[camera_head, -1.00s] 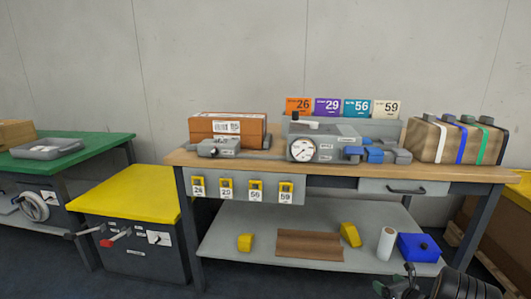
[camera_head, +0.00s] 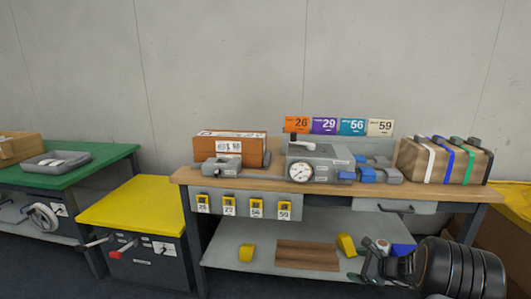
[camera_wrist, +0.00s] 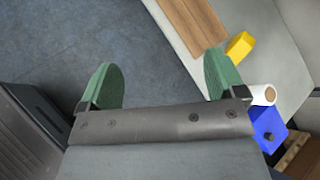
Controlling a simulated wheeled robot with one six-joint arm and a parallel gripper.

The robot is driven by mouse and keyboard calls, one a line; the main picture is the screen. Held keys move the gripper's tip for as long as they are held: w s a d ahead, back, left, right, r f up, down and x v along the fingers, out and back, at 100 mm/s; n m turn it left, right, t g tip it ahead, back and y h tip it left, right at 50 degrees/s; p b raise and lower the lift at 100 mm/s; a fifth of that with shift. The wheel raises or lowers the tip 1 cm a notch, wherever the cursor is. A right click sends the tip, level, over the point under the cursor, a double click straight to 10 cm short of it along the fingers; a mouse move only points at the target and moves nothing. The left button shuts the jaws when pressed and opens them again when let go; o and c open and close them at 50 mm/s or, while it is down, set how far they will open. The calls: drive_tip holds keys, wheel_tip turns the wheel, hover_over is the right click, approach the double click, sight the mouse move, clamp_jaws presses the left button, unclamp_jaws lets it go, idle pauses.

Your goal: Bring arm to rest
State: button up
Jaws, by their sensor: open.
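My gripper (camera_wrist: 162,85) is open and empty in the wrist view, its two green finger pads wide apart over dark blue floor. In the head view my gripper (camera_head: 367,262) is at the lower right, in front of the workbench's lower shelf, with my dark arm reaching in from the right edge. The workbench (camera_head: 330,187) has a wooden top. A blue box (camera_wrist: 268,128) and a white roll (camera_wrist: 264,94) show just right of the right finger in the wrist view.
On the bench stand an orange-brown box (camera_head: 229,148), a grey gauge unit (camera_head: 318,163) and a strapped box (camera_head: 447,161). The lower shelf (camera_head: 230,255) holds yellow pieces and a brown board (camera_head: 307,255). A yellow-topped cabinet (camera_head: 135,205) and green table (camera_head: 100,165) stand left.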

drive_tip(key=s+a+r+n+g+p, duration=0.2)
drive_tip(key=s+a+r+n+p, duration=0.2)
drive_tip(key=r, duration=0.4)
drive_tip(key=s+a+r+n+g+h+p, duration=0.1)
drive_tip(key=s+a+r+n+p, duration=0.3)
drive_tip(key=r, duration=0.5)
drive_tip(key=s+a+r+n+g+p, duration=0.25)
drive_tip(key=a+r+p, duration=0.25)
drive_tip(key=r, duration=0.3)
drive_tip(key=s+a+r+n+h+p, duration=0.2)
drive_tip(key=s+r+n+h+p, duration=0.4)
drive_tip(key=s+r+n+p, duration=0.6)
drive_tip(key=s+r+p, duration=0.1)
drive_tip(key=s+r, duration=0.3)
drive_tip(key=r, duration=0.1)
drive_tip(key=shift+r+n, duration=0.15)
drive_tip(key=shift+n, duration=0.2)
